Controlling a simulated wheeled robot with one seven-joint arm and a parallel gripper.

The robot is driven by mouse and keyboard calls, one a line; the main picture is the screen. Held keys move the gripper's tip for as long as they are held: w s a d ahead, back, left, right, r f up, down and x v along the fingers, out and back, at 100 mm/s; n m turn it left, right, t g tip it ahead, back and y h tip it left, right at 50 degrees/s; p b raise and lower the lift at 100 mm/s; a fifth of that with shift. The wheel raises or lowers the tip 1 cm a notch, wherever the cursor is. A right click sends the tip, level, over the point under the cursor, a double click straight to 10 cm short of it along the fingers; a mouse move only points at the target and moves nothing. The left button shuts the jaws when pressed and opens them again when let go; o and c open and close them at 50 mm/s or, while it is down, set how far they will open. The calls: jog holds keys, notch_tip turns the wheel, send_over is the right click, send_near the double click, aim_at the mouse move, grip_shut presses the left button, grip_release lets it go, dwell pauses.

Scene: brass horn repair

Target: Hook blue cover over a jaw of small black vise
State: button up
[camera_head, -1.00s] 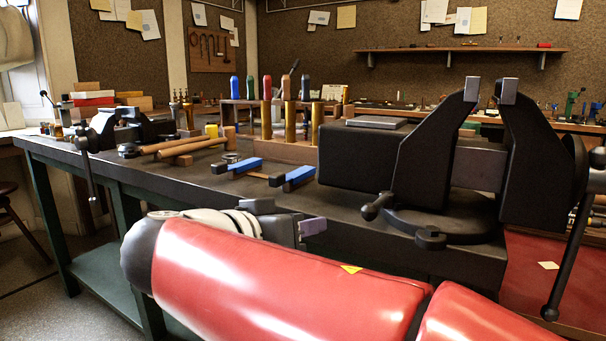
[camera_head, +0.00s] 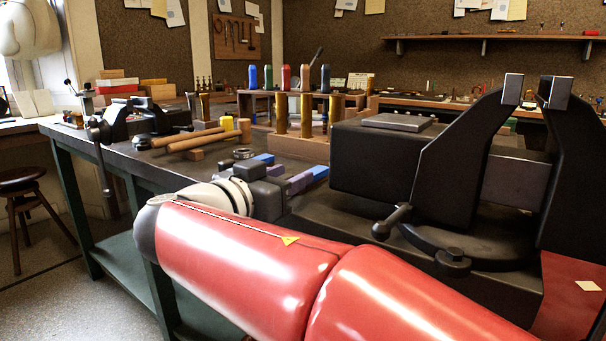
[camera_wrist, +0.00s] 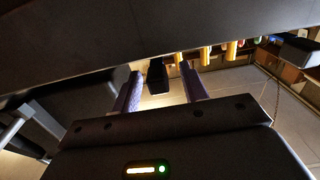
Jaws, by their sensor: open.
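Two blue-topped covers lie on the dark bench in the head view: one blue cover (camera_head: 264,158) just behind my gripper, the other blue cover (camera_head: 319,172) beside its fingertips. My gripper (camera_head: 296,178) has purple fingers and is low over the bench, partly hiding the covers. In the wrist view my gripper (camera_wrist: 163,86) is open, and a dark block shows between the fingers; I cannot tell whether it is a cover. The small black vise (camera_head: 122,122) stands at the bench's far left end, away from my gripper.
A large black vise (camera_head: 455,185) fills the right of the bench. Wooden mallets (camera_head: 200,138), a dark ring (camera_head: 243,153) and a wooden rack with brass posts (camera_head: 306,146) stand behind my gripper. A stool (camera_head: 25,190) is on the floor at left.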

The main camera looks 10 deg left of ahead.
jog(key=shift+w, duration=0.1)
jog(key=shift+c, duration=0.4)
grip_shut()
jog(key=shift+r, duration=0.15)
